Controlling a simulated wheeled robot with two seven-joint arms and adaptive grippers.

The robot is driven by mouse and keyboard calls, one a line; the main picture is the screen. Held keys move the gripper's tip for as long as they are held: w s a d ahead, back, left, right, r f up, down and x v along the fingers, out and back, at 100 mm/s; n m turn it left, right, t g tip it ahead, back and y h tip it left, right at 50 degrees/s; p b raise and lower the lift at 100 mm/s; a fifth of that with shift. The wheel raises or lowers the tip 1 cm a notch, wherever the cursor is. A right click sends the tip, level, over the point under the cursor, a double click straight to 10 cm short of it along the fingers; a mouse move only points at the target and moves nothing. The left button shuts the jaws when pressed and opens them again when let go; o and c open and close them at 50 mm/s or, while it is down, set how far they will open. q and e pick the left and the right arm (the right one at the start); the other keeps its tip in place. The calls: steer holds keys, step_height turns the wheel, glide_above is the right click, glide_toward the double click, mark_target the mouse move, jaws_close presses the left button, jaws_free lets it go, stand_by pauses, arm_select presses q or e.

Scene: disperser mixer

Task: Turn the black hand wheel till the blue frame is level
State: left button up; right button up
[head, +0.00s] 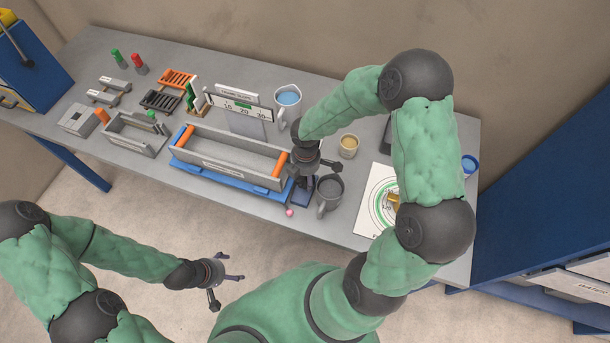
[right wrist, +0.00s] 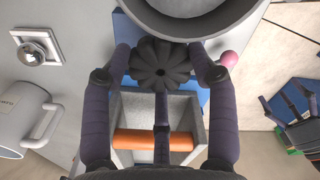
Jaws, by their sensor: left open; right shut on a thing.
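The black hand wheel (right wrist: 160,63) is a dark fluted knob in the right wrist view. My right gripper (right wrist: 162,75) has a finger on each side of it and is shut on it. In the head view my right gripper (head: 304,172) is at the right end of the blue frame (head: 205,177) and hides the wheel. The frame lies under a long grey trough (head: 225,158) with an orange roller at each end. I cannot tell from here whether it is level. My left gripper (head: 226,274) is open and empty, in front of the table.
A scale board (head: 238,107) stands behind the trough. A white jug (head: 288,97) and a tan cup (head: 348,146) stand further back. The floor before the table is clear.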

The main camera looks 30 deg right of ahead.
steer(key=o, duration=1)
steer(key=shift+s+d+f, duration=0.1)
steer(key=shift+s, duration=0.1)
steer(key=shift+o, duration=0.6)
steer(key=shift+d, duration=0.1)
steer(key=shift+w, duration=0.1)
steer(key=shift+r, duration=0.2)
steer(key=shift+w+r, duration=0.1)
steer(key=shift+r, duration=0.2)
step_height(320, 180, up, 11)
